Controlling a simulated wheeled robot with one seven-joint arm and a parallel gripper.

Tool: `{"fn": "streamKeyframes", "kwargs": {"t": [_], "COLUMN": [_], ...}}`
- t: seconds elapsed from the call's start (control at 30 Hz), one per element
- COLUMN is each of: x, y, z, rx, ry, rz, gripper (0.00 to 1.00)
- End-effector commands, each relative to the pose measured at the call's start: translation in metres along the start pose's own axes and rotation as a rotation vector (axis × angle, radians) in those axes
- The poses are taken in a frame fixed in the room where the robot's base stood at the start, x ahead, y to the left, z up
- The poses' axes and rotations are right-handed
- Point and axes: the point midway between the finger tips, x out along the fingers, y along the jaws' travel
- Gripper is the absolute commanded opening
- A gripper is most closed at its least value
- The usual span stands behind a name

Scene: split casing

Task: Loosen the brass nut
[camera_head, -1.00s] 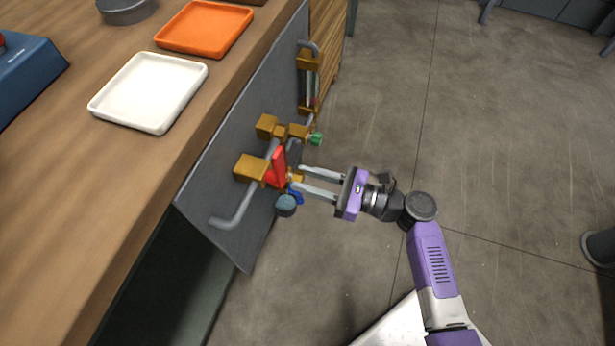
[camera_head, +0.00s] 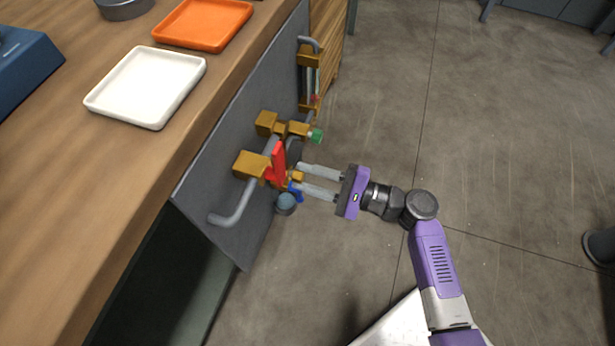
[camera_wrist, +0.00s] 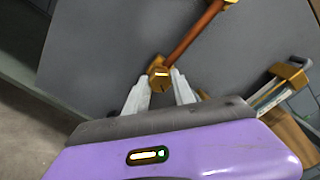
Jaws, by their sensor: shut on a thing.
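The brass nut (camera_head: 297,177) is at the front of a brass valve body (camera_head: 251,165) on the grey upright panel. My gripper (camera_head: 299,177) reaches it from the right, its two pale fingers on either side of the nut. In the wrist view the nut (camera_wrist: 158,75) sits between the fingertips (camera_wrist: 160,84), and my gripper is shut on it. The finger contact is small in both views.
A second brass fitting (camera_head: 268,123) with a green knob (camera_head: 316,136) is above. A round grey-blue knob (camera_head: 285,203) hangs below, and a grey bent pipe (camera_head: 235,209) runs lower left. White (camera_head: 93,104) and orange (camera_head: 160,38) trays lie on the wooden counter.

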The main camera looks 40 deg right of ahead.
Motion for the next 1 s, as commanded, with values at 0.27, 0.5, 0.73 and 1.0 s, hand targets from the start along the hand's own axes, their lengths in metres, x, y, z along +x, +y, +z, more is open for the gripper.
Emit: {"fn": "streamKeyframes", "kwargs": {"t": [0.27, 0.5, 0.73, 1.0], "x": [-0.0006, -0.0005, -0.0009, -0.0008], "y": [0.0025, 0.0034, 0.004, 0.0048], "z": [-0.002, -0.0025, -0.0033, -0.0038], "rx": [-0.262, -0.49, -0.709, -0.965], "ry": [0.001, 0.001, 0.003, 0.002], "rz": [0.0, 0.0, 0.0, 0.001], "gripper": [0.0, 0.0, 0.0, 0.0]}}
